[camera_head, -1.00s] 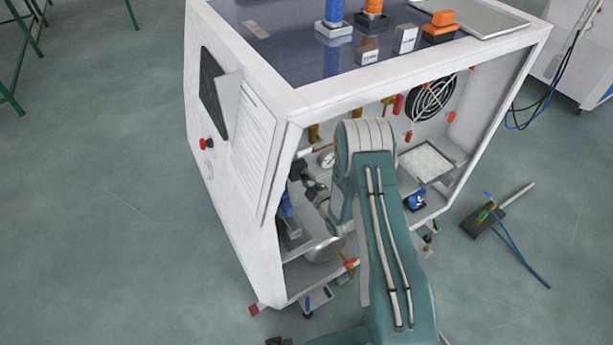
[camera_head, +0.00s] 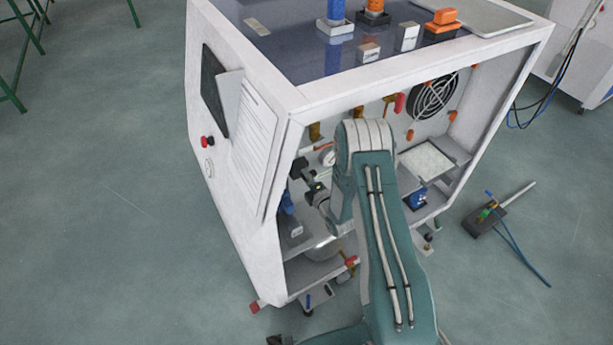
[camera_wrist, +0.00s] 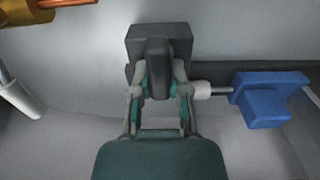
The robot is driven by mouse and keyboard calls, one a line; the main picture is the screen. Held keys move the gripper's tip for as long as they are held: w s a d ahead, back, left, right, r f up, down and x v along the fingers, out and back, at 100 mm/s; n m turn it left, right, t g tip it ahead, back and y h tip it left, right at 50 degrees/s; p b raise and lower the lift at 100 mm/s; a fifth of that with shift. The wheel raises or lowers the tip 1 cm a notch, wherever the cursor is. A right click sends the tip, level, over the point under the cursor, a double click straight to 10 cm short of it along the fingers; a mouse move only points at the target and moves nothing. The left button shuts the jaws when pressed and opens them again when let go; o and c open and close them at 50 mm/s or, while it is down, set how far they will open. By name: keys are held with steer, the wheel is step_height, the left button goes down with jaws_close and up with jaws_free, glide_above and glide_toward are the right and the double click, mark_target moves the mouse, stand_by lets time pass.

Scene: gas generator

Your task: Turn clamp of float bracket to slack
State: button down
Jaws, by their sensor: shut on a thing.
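In the wrist view, my gripper (camera_wrist: 157,80) reaches up to a dark grey block (camera_wrist: 178,33) against the light wall. Its two fingers are shut on a dark upright handle (camera_wrist: 157,62) in front of that block, which looks like the clamp. The fingers hide the handle's sides. A blue bracket-like part (camera_wrist: 265,98) with a white-tipped rod (camera_wrist: 212,90) lies to the right, apart from the fingers; I cannot tell if it is the float bracket. In the head view, my gripper (camera_head: 308,177) is inside the white cabinet, small and partly hidden by my arm.
The cabinet (camera_head: 237,200) has an open front, and its frame edges surround my arm. A shelf (camera_head: 428,162) and a fan (camera_head: 432,100) are inside, to the right of my arm. In the wrist view, a brass fitting with a copper pipe (camera_wrist: 28,10) is at upper left.

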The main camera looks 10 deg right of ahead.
steer(key=shift+s+a+f, duration=0.1)
steer(key=shift+a+f, duration=0.05)
steer(key=shift+f, duration=0.1)
steer(key=c, duration=0.6)
jaws_free()
steer(key=shift+a, duration=0.1)
steer(key=shift+r, duration=0.1)
steer(key=v, duration=1.1)
steer(key=shift+s, duration=0.35)
